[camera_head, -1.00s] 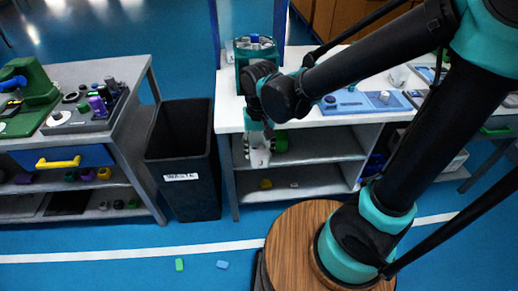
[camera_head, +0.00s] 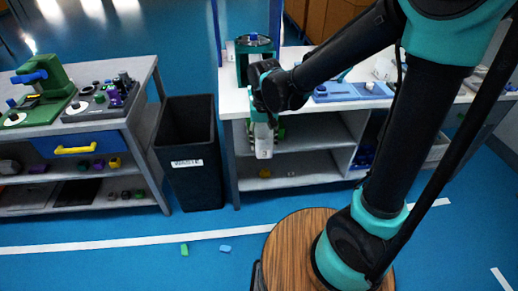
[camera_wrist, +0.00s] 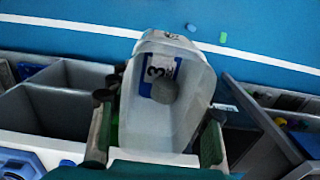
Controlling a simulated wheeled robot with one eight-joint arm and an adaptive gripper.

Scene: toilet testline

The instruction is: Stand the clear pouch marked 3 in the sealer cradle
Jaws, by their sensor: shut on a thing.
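My gripper (camera_head: 264,126) hangs in front of the white bench, above the floor. It is shut on the clear pouch (camera_head: 264,148), which hangs below the fingers. In the wrist view the pouch (camera_wrist: 190,105) sits between the two dark green fingers (camera_wrist: 158,122). A white and blue label with a dark 3 shows on it, and a round grey thing shows at the label. A green machine with a blue lever (camera_head: 38,78) stands on the left bench. A teal holder (camera_head: 255,55) stands on the white bench behind my arm. I cannot tell which one has the sealer cradle.
A black waste bin (camera_head: 189,177) stands between the left bench (camera_head: 140,75) and the white bench (camera_head: 232,102). A green block (camera_head: 184,249) and a blue block (camera_head: 225,248) lie on the floor. A blue tray (camera_head: 350,91) lies on the white bench. The front floor is otherwise clear.

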